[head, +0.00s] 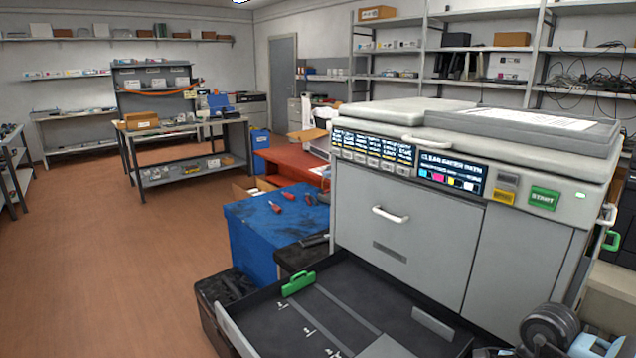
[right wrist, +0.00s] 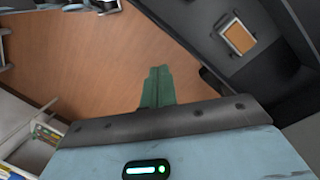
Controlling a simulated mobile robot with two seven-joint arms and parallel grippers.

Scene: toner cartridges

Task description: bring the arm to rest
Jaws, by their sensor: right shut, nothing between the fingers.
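My right gripper (right wrist: 157,75) shows in the right wrist view, its green fingers pressed together with nothing between them. The fingers appear over the brown floor, apart from anything. In the head view, a part of my right arm shows at the bottom right corner, in front of the large grey copier (head: 405,235); its fingers are out of that view. My left gripper is not in view.
A dark pulled-out tray (head: 330,315) with a green handle (head: 298,284) sticks out below the copier. A blue cabinet (head: 262,235) with red-handled tools stands left of it. The brown floor (head: 110,260) at left is clear.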

